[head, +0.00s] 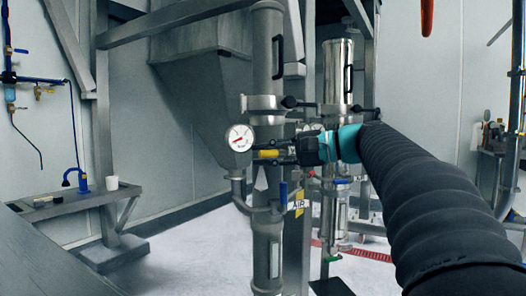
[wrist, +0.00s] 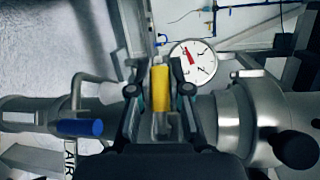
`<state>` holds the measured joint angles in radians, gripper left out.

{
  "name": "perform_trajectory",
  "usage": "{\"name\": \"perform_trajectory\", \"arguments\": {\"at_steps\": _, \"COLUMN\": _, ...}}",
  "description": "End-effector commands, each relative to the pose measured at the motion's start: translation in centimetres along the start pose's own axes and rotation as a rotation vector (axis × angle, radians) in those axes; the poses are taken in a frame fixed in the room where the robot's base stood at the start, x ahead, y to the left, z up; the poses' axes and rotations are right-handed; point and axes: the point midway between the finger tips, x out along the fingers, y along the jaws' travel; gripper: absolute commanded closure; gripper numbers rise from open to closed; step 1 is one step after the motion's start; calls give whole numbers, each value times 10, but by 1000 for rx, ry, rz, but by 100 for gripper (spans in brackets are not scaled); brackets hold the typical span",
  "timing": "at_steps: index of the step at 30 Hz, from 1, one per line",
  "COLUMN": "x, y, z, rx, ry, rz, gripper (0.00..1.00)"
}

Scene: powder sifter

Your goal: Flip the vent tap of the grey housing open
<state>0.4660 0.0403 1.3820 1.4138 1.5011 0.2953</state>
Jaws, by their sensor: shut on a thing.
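The grey housing (head: 267,235) is an upright cylinder with clamp collars. A small tap with a yellow handle (head: 267,154) sits on its front at mid-height, beside the gauge. My gripper (head: 284,150) reaches in from the right at the handle. In the wrist view the yellow handle (wrist: 160,88) lies between the two fingers of my gripper (wrist: 160,92), which are shut on it. The handle points roughly sideways in the head view. The fingers partly hide the tap's body.
A round gauge (head: 239,138) is just left of the tap. A blue-handled valve (head: 283,193) is below, on a side pipe. A shiny cylinder (head: 338,75) stands behind to the right. A bench (head: 75,200) with a white cup (head: 112,183) is at the left.

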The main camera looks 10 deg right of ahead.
Motion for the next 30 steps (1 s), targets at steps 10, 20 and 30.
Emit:
{"name": "perform_trajectory", "arguments": {"at_steps": 10, "x": 0, "y": 1, "z": 0, "rx": 1, "ry": 0, "rz": 0, "gripper": 57}}
{"name": "perform_trajectory", "arguments": {"at_steps": 20, "x": -4, "y": 1, "z": -1, "rx": 1, "ry": 1, "rz": -1, "gripper": 57}}
{"name": "perform_trajectory", "arguments": {"at_steps": 30, "x": -59, "y": 0, "z": -1, "rx": 1, "ry": 5, "rz": -2, "gripper": 57}}
